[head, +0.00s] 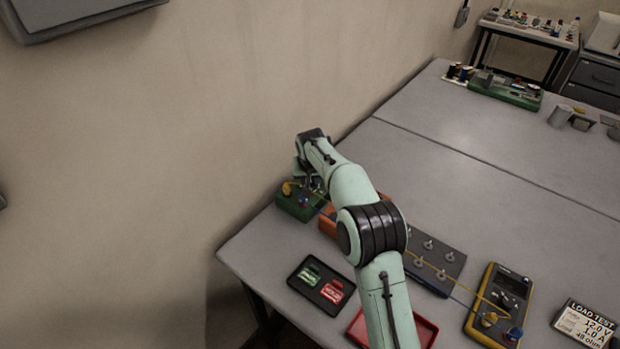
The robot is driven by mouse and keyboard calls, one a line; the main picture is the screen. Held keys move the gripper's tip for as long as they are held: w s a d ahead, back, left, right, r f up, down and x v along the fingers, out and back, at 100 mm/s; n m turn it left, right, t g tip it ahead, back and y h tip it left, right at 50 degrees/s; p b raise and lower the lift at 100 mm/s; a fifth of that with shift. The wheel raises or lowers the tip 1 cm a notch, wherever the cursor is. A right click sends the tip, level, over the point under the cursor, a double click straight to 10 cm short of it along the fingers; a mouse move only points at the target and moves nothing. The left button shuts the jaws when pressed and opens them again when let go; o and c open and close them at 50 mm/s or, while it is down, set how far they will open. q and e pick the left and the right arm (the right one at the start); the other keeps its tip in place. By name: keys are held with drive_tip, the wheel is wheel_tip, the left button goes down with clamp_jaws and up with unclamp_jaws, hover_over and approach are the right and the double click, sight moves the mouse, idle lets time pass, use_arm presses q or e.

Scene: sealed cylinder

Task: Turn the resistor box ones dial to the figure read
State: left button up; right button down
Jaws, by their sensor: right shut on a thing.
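My right arm reaches up from the bottom of the head view and bends down to the table's far-left corner. My right gripper (312,184) is low over a green box (292,208) and is shut on a small part there, which the hand hides. A yellow plug (288,188) and a blue plug (304,202) show on this box. An orange box (327,224) beside it is mostly hidden by my arm. I cannot tell which is the resistor box, and no dial figures are legible. A card (585,324) reads LOAD TEST, 12.0 V, 1.0 A and seemingly 48 ohm. My left gripper is not in view.
A dark box with several silver knobs (436,262) and a yellow multimeter (499,303) lie right of my arm, with yellow and blue leads. A black tray (300,289) and a red tray (427,329) are near the front. The table's back half (450,120) is mostly clear.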

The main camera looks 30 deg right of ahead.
drive_tip(key=c, duration=0.8)
unclamp_jaws()
drive_tip(key=shift+c, duration=0.2)
drive_tip(key=v, duration=1.3)
drive_tip(key=shift+r, duration=0.25)
drive_tip(key=shift+f, duration=0.1)
